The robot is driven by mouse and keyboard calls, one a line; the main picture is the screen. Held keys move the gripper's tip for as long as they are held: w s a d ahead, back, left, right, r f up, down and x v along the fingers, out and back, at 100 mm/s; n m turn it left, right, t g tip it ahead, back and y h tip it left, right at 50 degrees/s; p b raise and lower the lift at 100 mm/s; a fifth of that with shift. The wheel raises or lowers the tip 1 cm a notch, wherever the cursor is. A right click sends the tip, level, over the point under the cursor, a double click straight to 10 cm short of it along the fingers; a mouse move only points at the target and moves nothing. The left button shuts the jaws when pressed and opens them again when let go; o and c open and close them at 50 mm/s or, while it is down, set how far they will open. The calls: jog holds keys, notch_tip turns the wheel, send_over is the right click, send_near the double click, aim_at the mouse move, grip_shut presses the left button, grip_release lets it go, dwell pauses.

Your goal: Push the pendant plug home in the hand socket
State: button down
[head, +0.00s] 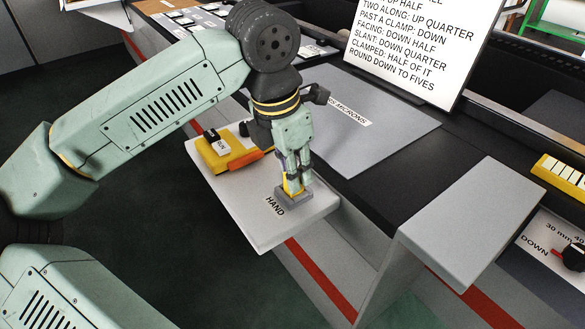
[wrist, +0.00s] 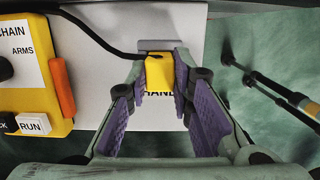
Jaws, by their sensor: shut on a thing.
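The pendant plug is a yellow block (wrist: 159,73) between my gripper's purple-lined fingers in the wrist view. In the head view a strip of the plug (head: 292,186) shows between the fingertips. My gripper (head: 296,184) points down and is shut on the plug. The hand socket is a grey block (head: 294,197) on the white shelf by the label HAND. It also shows as a grey edge (wrist: 157,45) behind the plug. The plug's lower end is at the socket's top; how deep it sits is hidden. A black cable runs from the plug to the left.
A yellow pendant box (head: 222,152) with an orange side and RUN button lies on the white shelf (head: 250,222), left of the socket. A grey mat (head: 400,130) and a sign board (head: 412,45) are behind. A grey raised ledge (head: 470,220) stands at right.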

jog(key=c, duration=1.3)
grip_release()
jog(key=shift+c, duration=0.2)
